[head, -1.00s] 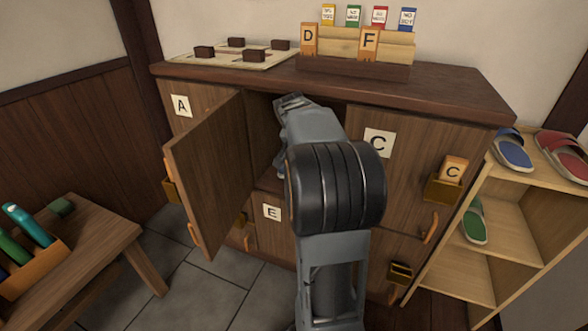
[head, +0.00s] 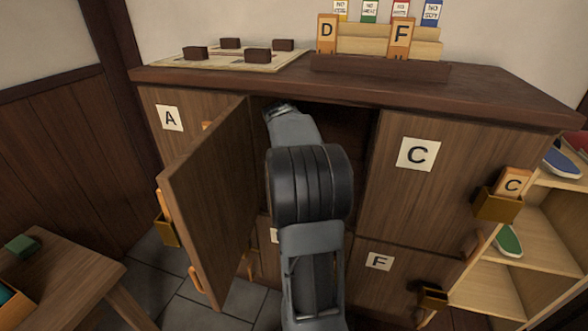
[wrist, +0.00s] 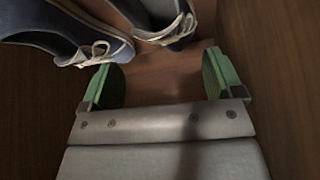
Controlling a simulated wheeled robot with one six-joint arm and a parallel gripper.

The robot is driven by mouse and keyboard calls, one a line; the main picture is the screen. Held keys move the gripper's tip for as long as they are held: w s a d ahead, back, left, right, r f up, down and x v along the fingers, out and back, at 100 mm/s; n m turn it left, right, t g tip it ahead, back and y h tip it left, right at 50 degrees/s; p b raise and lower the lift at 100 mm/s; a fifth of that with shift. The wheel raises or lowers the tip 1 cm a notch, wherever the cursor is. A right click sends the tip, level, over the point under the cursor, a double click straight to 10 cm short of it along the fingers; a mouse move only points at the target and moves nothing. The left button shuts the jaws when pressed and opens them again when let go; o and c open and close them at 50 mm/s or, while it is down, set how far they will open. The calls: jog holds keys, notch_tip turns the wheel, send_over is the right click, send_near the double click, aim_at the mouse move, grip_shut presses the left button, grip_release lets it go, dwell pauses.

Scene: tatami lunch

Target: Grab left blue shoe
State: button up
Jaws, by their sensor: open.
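In the wrist view two blue shoes with pale laces stand on the wooden floor of a cabinet compartment. The left blue shoe (wrist: 62,45) lies across the upper left, cut off by the frame edge. The right blue shoe (wrist: 165,25) is at the top centre. My gripper (wrist: 163,75) is open with green-padded fingers, and nothing is between them. Its left finger is close to the left shoe's toe; I cannot tell if they touch. In the head view my arm reaches into the open compartment, which hides the gripper and shoes.
The open compartment door (head: 205,200) stands just left of my arm. Door C (head: 420,185) is closed to the right. A low wooden table (head: 75,270) is at the lower left. A shelf with slippers (head: 515,245) stands at the right. Compartment walls flank the gripper closely.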

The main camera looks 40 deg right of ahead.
jog(key=shift+b+x, duration=0.35)
jog(key=shift+x, duration=0.65)
jog(key=shift+d+f, duration=0.25)
jog(key=shift+f, duration=0.15)
jog(key=b+x, duration=0.2)
jog(key=x, duration=0.2)
jog(key=shift+w+d+f, duration=0.1)
jog(key=shift+f, duration=0.1)
jog(key=shift+r, duration=0.1)
jog(key=c, duration=1)
